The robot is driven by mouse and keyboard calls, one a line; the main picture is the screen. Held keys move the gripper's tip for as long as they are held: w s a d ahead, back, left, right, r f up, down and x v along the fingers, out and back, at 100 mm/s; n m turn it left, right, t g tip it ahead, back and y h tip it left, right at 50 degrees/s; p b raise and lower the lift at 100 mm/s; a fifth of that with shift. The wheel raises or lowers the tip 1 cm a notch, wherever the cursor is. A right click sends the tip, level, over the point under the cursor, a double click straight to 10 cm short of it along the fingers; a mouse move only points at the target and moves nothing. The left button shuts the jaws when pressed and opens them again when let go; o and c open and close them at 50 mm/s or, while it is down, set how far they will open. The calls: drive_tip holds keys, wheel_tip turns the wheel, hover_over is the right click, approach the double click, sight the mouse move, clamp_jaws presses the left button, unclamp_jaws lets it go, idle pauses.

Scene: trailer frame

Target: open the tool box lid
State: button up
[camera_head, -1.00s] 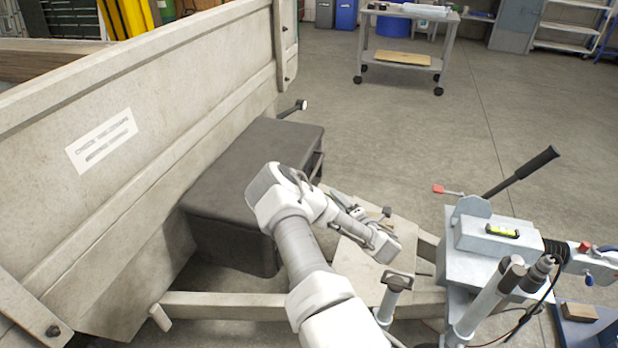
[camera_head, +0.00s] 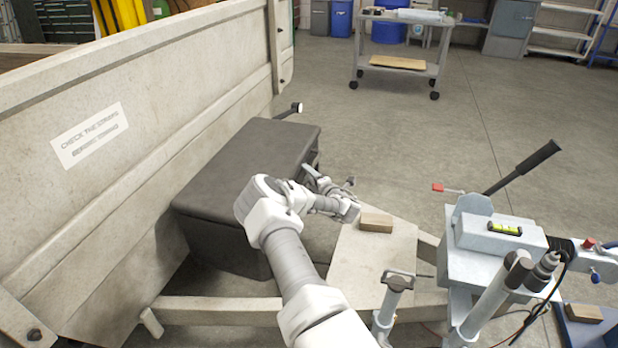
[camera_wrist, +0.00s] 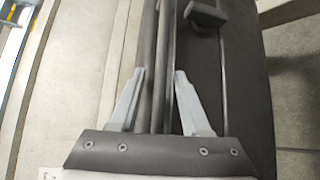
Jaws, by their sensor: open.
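The tool box (camera_head: 250,160) is a long dark grey box with its lid down, standing against the trailer's side wall. My gripper (camera_head: 322,180) is at the right side of the box, partly hidden by my arm. In the wrist view my gripper (camera_wrist: 160,74) is open. Its two grey fingers stand on either side of a dark ridged edge of the tool box (camera_wrist: 158,40). Whether the fingers touch it I cannot tell. A dark knob-like part (camera_wrist: 206,14) sticks out from the box just beyond the right finger.
A pale plate (camera_head: 370,265) on the trailer frame carries a small wooden block (camera_head: 376,222). The trailer wall (camera_head: 150,130) rises at the left. A grey jack unit (camera_head: 495,240) with a lever stands at the right. A cart (camera_head: 402,50) is farther back on open floor.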

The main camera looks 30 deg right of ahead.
clamp_jaws()
idle(0.3)
idle(1.2)
